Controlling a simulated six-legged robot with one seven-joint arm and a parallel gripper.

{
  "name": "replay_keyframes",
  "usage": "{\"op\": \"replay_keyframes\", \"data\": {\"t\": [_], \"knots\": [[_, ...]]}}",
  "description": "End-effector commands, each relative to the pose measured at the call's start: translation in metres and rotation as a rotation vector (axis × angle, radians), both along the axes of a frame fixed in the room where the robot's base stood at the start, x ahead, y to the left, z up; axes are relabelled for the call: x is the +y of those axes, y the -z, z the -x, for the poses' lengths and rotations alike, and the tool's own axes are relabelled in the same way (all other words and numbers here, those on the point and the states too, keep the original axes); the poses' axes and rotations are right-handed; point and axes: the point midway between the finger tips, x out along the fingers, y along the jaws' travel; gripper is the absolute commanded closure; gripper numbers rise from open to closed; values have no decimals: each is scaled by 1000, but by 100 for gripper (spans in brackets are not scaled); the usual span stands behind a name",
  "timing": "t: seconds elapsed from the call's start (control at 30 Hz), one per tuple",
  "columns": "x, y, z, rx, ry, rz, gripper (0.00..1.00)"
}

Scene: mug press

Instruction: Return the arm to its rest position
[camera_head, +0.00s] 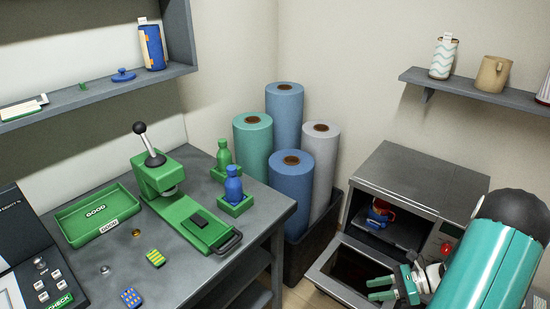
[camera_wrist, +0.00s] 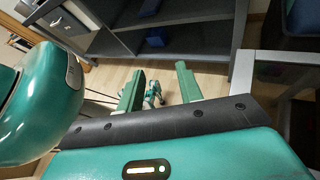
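My gripper (camera_head: 373,289) is at the lower right in the head view, in front of the grey oven (camera_head: 425,180) and over its lowered door. Its two green fingers are apart with nothing between them. The wrist view shows the same open, empty gripper (camera_wrist: 160,82), with floor visible between the fingers. My teal arm reaches in from the right edge and covers part of the oven's right side. A mug (camera_head: 379,214), red and blue, stands inside the open oven, apart from my gripper.
A grey workbench (camera_head: 180,270) at the left holds a green press (camera_head: 165,180), a green tray (camera_head: 97,212) and two bottles. Upright rolls (camera_head: 290,185) stand in a dark bin beside the oven. A wall shelf (camera_head: 470,92) is above the oven.

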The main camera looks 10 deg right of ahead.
Motion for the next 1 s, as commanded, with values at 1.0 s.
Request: {"op": "replay_keyframes", "data": {"t": [1.0], "knots": [[187, -245, 14, -726, -1214, 1048, 64]]}}
